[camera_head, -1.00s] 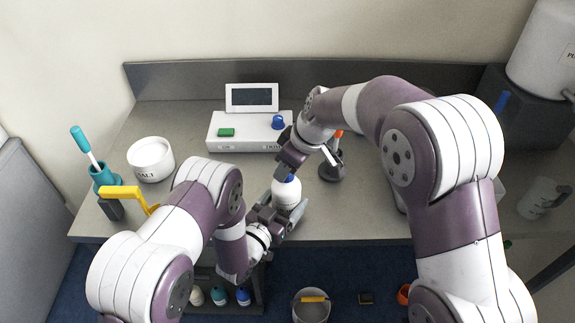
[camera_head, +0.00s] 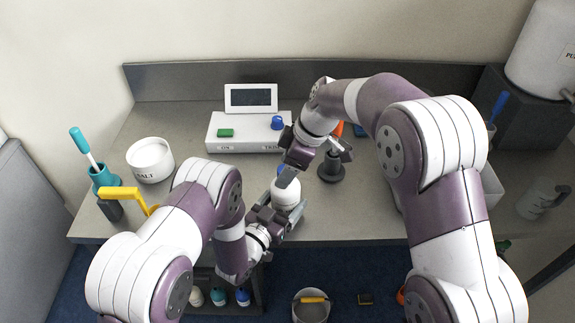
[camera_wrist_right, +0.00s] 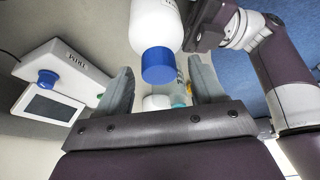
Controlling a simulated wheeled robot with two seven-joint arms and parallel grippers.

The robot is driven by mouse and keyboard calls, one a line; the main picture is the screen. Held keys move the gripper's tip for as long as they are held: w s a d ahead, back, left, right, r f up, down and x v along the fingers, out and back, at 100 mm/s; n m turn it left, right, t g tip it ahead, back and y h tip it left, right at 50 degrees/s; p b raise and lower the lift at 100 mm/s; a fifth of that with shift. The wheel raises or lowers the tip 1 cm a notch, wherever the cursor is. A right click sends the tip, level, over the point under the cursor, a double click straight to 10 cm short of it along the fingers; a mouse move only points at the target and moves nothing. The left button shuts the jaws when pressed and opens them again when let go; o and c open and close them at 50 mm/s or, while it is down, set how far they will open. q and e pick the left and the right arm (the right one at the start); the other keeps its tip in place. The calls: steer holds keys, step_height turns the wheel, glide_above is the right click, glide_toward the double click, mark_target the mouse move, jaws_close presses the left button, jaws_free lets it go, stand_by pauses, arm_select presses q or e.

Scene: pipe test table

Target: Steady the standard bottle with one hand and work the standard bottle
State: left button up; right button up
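The standard bottle (camera_head: 286,194) is white with a blue cap and stands upright near the table's front edge. My left gripper (camera_head: 283,207) has its fingers around the bottle's lower body and appears shut on it. My right gripper (camera_head: 312,164) is above and beside the bottle's top, partly hiding the cap in the head view. In the right wrist view, the bottle (camera_wrist_right: 156,22) and its blue cap (camera_wrist_right: 158,65) show beyond the right gripper's spread fingers (camera_wrist_right: 160,70). The right gripper is open and empty; whether a finger touches the cap cannot be told.
A white device with a screen (camera_head: 248,132) and a blue cap-like knob (camera_head: 277,122) stands behind. A dark stand (camera_head: 332,168) is just right of the bottle. A white bowl (camera_head: 150,160) and teal holder (camera_head: 104,178) are left.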

steer(key=shift+r, duration=0.1)
steer(key=d, duration=0.4)
steer(key=s+d, duration=0.1)
steer(key=d, duration=0.3)
steer(key=s+d, duration=0.1)
steer(key=d, duration=0.3)
steer(key=shift+s+d+r, duration=0.1)
steer(key=shift+s+r, duration=0.05)
steer(key=shift+r, duration=0.25)
steer(key=s+a+r+m+t+h, duration=0.3)
steer(key=a+r+m+t+h, duration=0.1)
steer(key=a+r+m, duration=0.75)
steer(key=w+f+m, duration=0.1)
steer(key=f, duration=0.3)
steer(key=w+f+m, duration=0.1)
steer(key=w+f, duration=0.1)
steer(key=f, duration=0.2)
steer(key=w+a+f+m, duration=0.1)
steer(key=w+f, duration=0.1)
steer(key=f, duration=0.2)
steer(key=shift+f, duration=0.25)
steer(key=c, duration=1.2)
steer(key=n, duration=0.2)
steer(key=n+y, duration=0.1)
steer(key=n, duration=0.1)
steer(key=shift+n+g+y, duration=0.25)
steer(key=shift+g+y, duration=0.05)
steer(key=shift+g, duration=0.1)
steer(key=shift+c, duration=0.2)
